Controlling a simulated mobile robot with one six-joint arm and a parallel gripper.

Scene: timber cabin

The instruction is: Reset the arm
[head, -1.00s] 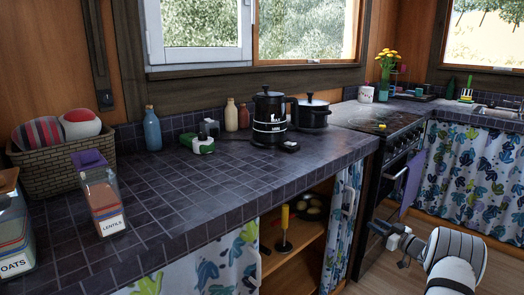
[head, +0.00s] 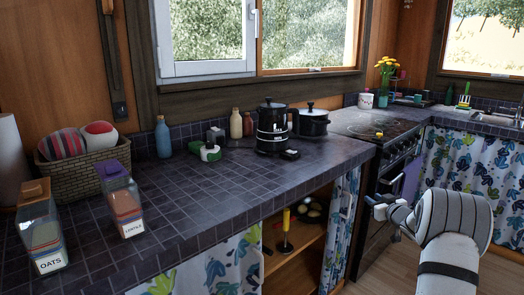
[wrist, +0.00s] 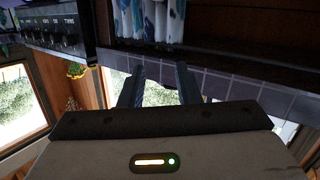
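My gripper (head: 378,204) is at the right of the head view, in front of the stove and away from the counter's right end. In the wrist view its two dark fingers (wrist: 160,78) stand apart with a clear gap and nothing between them, so it is open and empty. The wrist picture is upside down; the counter edge and curtained cupboard lie beyond the fingers. My white arm reaches up from the lower right, bent at a striped joint. The fingertips are small in the head view.
The tiled counter (head: 190,200) holds an oats jar (head: 42,230), a lentils jar (head: 122,200), a basket (head: 85,163), bottles, a black kettle (head: 272,130) and a pot (head: 313,122). The stove (head: 385,150) stands behind my gripper. A cupboard (head: 300,245) is open below. Floor shows at lower right.

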